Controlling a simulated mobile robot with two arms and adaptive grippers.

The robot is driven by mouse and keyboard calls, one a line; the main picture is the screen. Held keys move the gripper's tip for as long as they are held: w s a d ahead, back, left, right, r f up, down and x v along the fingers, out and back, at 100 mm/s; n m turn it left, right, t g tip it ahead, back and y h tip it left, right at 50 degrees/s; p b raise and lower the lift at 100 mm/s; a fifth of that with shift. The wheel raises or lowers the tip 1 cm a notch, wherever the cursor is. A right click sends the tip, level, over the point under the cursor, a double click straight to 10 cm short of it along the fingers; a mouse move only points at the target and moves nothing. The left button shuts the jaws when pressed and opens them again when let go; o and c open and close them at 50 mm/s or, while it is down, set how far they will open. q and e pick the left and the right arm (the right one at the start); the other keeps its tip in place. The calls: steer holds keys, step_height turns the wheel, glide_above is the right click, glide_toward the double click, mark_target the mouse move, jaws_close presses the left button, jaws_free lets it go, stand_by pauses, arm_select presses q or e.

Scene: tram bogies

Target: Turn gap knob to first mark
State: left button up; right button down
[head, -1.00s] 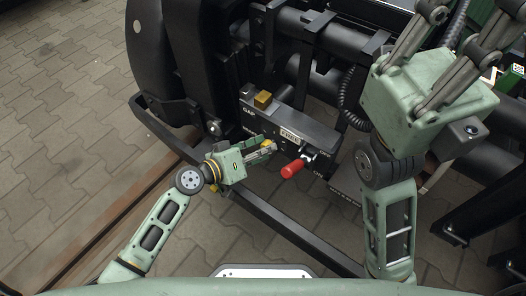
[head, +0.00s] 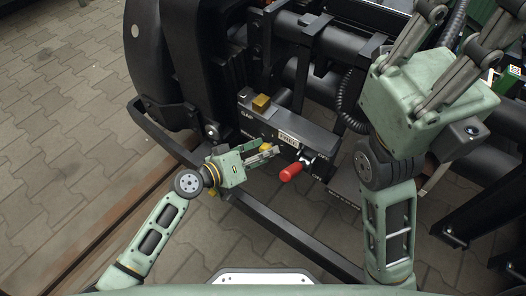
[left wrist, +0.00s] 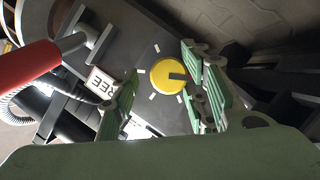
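The round yellow gap knob (left wrist: 166,76) is on the dark panel (left wrist: 135,45) in the left wrist view. In the head view the knob (head: 265,146) is partly hidden by my left gripper (head: 268,153). My left gripper (left wrist: 158,98) is open in the left wrist view, with one green finger left of the knob and one right of it. I cannot tell if a finger touches the knob. My right gripper (head: 464,25) is open and empty, raised at the upper right.
A red-handled lever (head: 291,172) sticks out beside the knob, close to my left gripper. A FREE label (head: 287,138) and a brass-coloured block (head: 261,102) are on the box. A black bar (head: 290,230) runs below. Paving at the left is clear.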

arm_select(q)
steer(key=shift+a+f, duration=0.1)
steer(key=v, duration=1.2)
